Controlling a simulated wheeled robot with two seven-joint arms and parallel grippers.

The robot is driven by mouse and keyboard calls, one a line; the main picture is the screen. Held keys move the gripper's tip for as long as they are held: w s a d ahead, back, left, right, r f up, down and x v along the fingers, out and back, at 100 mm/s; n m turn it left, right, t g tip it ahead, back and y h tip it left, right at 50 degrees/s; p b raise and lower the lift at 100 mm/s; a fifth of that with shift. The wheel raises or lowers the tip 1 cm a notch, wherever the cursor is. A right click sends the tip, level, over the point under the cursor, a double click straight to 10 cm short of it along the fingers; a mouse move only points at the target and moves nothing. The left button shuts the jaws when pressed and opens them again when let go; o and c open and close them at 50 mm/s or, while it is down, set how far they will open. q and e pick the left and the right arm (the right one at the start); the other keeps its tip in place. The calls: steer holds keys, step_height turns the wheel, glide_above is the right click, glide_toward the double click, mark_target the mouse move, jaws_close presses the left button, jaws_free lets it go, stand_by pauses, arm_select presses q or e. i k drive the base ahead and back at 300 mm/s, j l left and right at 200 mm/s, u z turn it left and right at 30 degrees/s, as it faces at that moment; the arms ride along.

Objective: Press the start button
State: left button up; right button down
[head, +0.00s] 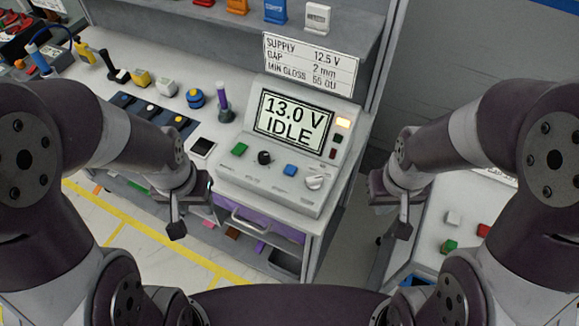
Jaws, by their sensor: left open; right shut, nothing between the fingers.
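The console (262,190) stands on the workbench in the middle of the head view. Its screen (294,128) reads "13.0 V IDLE". A green button (239,149) is at the left of its sloped panel, with a black knob (264,158), a blue button (290,170) and a white knob (315,182) to its right. The button labels are too small to read. My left gripper (178,227) is open, in front of and left of the console, apart from it. My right gripper (402,229) is shut and empty, to the right of the console, over the gap beside the bench.
A sign (310,64) above the console reads supply 12.5 V, gap 2 mm. A purple-handled tool (224,102), a blue knob (195,98) and a dark tray (152,115) lie left of the console. A second table (432,222) with small blocks is at the right.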

mark_target(291, 169)
steer(key=i+j+z, duration=0.2)
steer(key=j+z, duration=0.25)
steer(key=j, duration=0.4)
steer(key=j+z, duration=0.5)
steer(key=j, duration=0.35)
